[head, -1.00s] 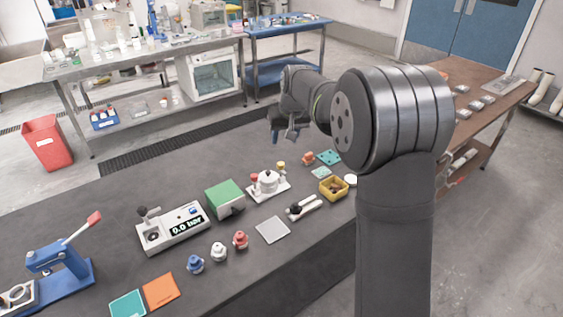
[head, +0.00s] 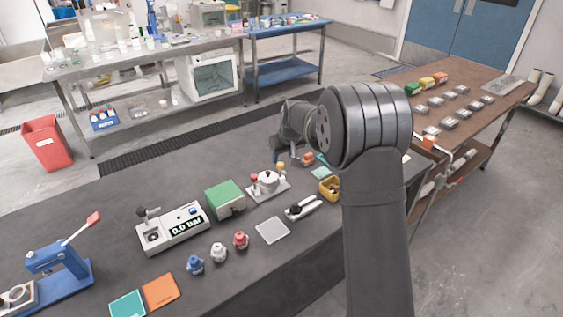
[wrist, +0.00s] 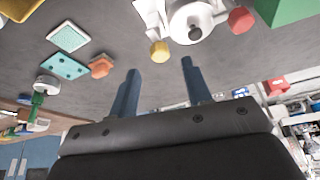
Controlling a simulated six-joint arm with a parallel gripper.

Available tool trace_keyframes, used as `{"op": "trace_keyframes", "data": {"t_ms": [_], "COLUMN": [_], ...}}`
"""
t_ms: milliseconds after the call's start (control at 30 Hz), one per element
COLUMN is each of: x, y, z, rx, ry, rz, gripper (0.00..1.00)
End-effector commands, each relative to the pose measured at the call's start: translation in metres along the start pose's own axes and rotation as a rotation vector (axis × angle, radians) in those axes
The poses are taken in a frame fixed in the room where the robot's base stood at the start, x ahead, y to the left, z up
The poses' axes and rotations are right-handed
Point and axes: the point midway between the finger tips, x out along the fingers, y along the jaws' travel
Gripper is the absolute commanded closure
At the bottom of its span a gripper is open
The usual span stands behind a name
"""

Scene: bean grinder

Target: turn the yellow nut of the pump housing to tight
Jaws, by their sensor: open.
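The white pump housing (head: 267,182) stands on a pale base plate on the dark bench in the head view; it also shows at the top of the wrist view (wrist: 193,18). The yellow nut (head: 281,166) sits at its back right in the head view; in the wrist view the yellow nut (wrist: 159,51) is beside the housing, just beyond my fingertips. A red nut (wrist: 241,19) is on the housing's other side. My gripper (wrist: 158,72) is open, its two blue fingers apart with nothing between them. In the head view the fingers are largely hidden behind the arm.
Near the housing are a green box (head: 225,198), an orange part (head: 307,159), a yellow bin (head: 329,187) and a black-and-white tool (head: 304,207). Several small knobbed pieces stand in front, including a red one (head: 240,240). The bench's back left is clear.

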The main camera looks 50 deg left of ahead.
Motion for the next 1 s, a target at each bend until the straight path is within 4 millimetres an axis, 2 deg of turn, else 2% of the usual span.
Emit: {"op": "trace_keyframes", "data": {"t_ms": [100,233,400,633,667,867,1000], "x": [0.021,0.034,0.041,0.042,0.042,0.041,0.041], "y": [0.0,0.0,0.0,0.0,0.0,0.0,0.0], "z": [0.001,0.0,0.0,0.0,0.0,0.0,0.0], "rx": [0.0,0.0,0.0,0.0,0.0,0.0,0.002], "ry": [-0.001,-0.001,0.0,0.001,0.0,0.0,0.0], "rz": [0.0,0.0,0.0,0.0,0.0,0.0,0.001], "gripper": [0.55,0.55,0.55,0.55,0.59,0.98,1.0]}}
